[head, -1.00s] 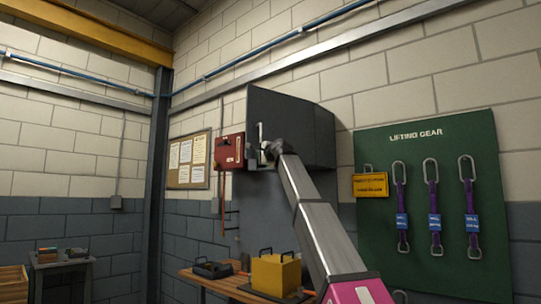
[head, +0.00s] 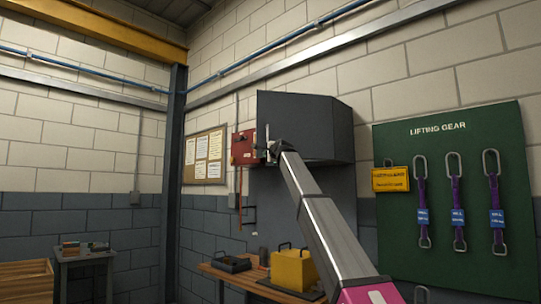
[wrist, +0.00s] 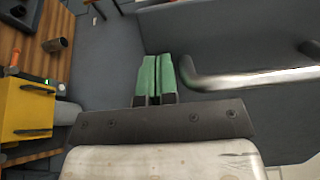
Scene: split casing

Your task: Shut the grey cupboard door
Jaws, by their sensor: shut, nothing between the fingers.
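The grey cupboard door (head: 302,122) is on the wall cupboard, whose right side (head: 344,132) shows as a narrow strip. The door seems to stand partly open, its left edge out from the wall; the cupboard's inside is hidden behind it. A metal bar handle (head: 267,134) is near the door's left edge. In the wrist view the handle (wrist: 245,79) lies just right of my gripper (wrist: 157,62). My gripper's green fingers are together and empty, pointing past the door panel (wrist: 235,35). In the head view my gripper (head: 271,152) is at the handle's lower end; contact cannot be told.
A red box (head: 244,147) is on the wall left of the cupboard. A green lifting gear board (head: 460,200) hangs to the right.

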